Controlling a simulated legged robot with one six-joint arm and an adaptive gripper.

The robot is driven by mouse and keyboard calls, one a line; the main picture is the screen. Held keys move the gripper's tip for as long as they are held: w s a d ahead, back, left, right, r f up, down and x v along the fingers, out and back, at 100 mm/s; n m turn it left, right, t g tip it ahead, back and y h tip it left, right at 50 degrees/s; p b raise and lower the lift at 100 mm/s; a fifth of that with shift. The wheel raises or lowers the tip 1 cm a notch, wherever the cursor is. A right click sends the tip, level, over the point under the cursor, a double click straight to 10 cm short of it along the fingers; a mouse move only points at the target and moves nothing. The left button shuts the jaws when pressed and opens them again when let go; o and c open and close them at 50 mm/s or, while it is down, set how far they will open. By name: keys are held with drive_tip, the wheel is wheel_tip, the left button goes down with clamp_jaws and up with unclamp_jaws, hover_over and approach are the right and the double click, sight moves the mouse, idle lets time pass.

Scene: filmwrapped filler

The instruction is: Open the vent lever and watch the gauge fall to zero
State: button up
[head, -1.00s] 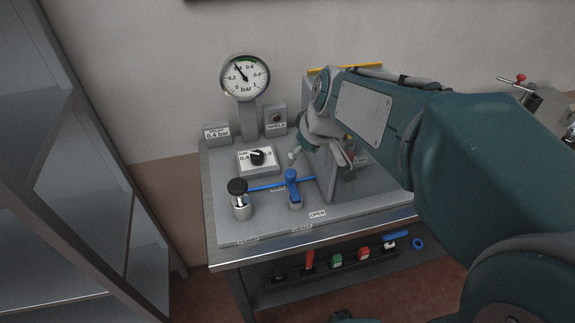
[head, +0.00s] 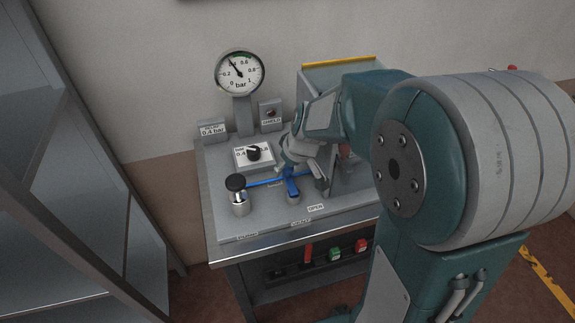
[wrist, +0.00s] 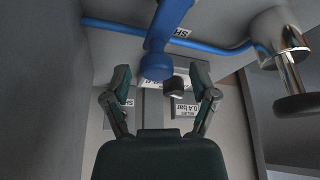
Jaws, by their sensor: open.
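The blue vent lever (head: 293,187) stands on the panel at the end of a blue pipe, with the OPEN label (head: 315,208) to its right. The round gauge (head: 240,73) stands at the back on a post; its needle points up and left, near 0.4 bar. My gripper (head: 303,166) is just behind and above the lever, partly hidden by its own wrist. In the wrist view my gripper (wrist: 161,78) is open, with the blue lever (wrist: 157,62) showing between and just beyond the two fingertips. I cannot tell whether they touch.
A black-topped knob (head: 238,196) stands at the pipe's left end. A dial box (head: 254,155) sits behind the pipe. A grey shield (head: 340,85) with a yellow top edge rises close on the right. Metal shelving (head: 75,190) stands left of the bench.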

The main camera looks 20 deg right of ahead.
sight(310, 197)
drive_tip(key=shift+d+f, duration=0.1)
drive_tip(key=shift+d, duration=0.05)
clamp_jaws()
drive_tip(key=shift+d+m, duration=0.1)
drive_tip(key=shift+m, duration=0.3)
drive_tip(key=m, duration=0.1)
drive_tip(key=d+m+h, duration=0.1)
drive_tip(key=m, duration=0.2)
drive_tip(key=shift+s+d+h, duration=0.2)
drive_tip(key=shift+s+h, duration=0.1)
drive_tip(key=m, duration=0.1)
drive_tip(key=d+m+h, duration=0.1)
drive_tip(key=m, duration=0.1)
drive_tip(key=s+m, duration=0.1)
drive_tip(key=shift+d+m+h, duration=0.25)
drive_tip(key=shift+m+h, duration=0.15)
drive_tip(key=m, duration=0.1)
drive_tip(key=s+m+h, duration=0.1)
drive_tip(key=m, duration=0.1)
drive_tip(key=m+g, duration=0.1)
drive_tip(key=shift+s+d, duration=0.3)
drive_tip(key=shift+d, duration=0.1)
drive_tip(key=shift+s+d+m+g+h, duration=0.1)
drive_tip(key=shift+s+m+g+h, duration=0.25)
drive_tip(key=shift+m, duration=0.8)
drive_tip(key=shift+s+d+m+g+h, duration=0.1)
drive_tip(key=shift+s+m+g+h, duration=0.25)
drive_tip(key=shift+m, duration=0.8)
drive_tip(key=shift+s, duration=0.1)
